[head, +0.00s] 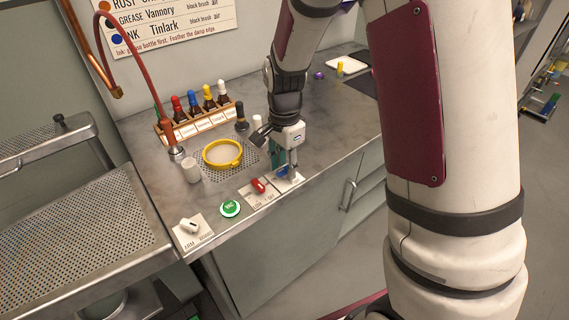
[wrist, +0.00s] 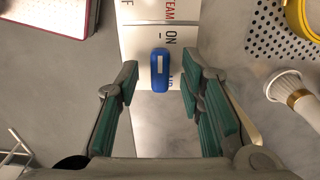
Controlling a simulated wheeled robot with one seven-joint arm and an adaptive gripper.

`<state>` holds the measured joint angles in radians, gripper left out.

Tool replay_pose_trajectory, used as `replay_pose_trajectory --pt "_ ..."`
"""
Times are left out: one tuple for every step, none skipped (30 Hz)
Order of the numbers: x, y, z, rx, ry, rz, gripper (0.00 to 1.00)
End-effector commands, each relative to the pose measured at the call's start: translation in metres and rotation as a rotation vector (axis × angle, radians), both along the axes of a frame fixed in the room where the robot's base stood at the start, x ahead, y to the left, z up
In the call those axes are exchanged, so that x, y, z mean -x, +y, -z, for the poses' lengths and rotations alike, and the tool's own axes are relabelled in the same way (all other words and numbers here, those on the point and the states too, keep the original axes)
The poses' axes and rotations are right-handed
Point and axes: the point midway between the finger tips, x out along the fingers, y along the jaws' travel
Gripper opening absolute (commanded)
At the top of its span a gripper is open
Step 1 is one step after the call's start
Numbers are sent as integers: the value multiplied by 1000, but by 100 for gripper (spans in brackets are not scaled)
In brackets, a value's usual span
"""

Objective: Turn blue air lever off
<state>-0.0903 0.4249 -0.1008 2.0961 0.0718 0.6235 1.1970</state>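The blue lever (wrist: 160,70) sits on a white label plate (wrist: 138,12) in the wrist view, beside the printed word ON. In the head view the blue lever (head: 281,171) shows at the counter's front edge, partly hidden by my gripper (head: 290,160). My gripper (wrist: 160,82) is open, with a green-padded finger on each side of the lever. The lever lies near the fingertips, with visible gaps on both sides. I cannot tell the height between the fingertips and the plate.
A red lever (head: 258,185), a green button (head: 230,208) and a white lever (head: 189,225) line the counter's front edge to the left. A yellow hoop (head: 222,153) lies behind them. A bottle rack (head: 200,122) and a brush (wrist: 290,88) stand nearby.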

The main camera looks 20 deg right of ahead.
Motion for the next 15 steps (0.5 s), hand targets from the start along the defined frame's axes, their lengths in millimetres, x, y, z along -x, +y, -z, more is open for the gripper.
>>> replay_pose_trajectory --pt "0 0 0 0 0 0 26" --pt "0 0 0 0 0 0 19" --pt "0 0 0 0 0 0 10" --pt "0 0 0 0 0 0 3" --pt "0 0 0 0 0 0 0" --pt "0 0 0 0 0 0 0" --pt "0 0 0 0 0 0 0" --pt "0 0 0 0 0 0 0" --pt "0 0 0 0 0 0 0" --pt "0 0 0 0 0 -1 0" --pt "0 0 0 0 0 -2 0" --pt "0 0 0 0 0 -4 0" --pt "0 0 0 0 0 -8 0" --pt "0 0 0 0 0 -12 0" --pt "0 0 0 0 0 -20 0"
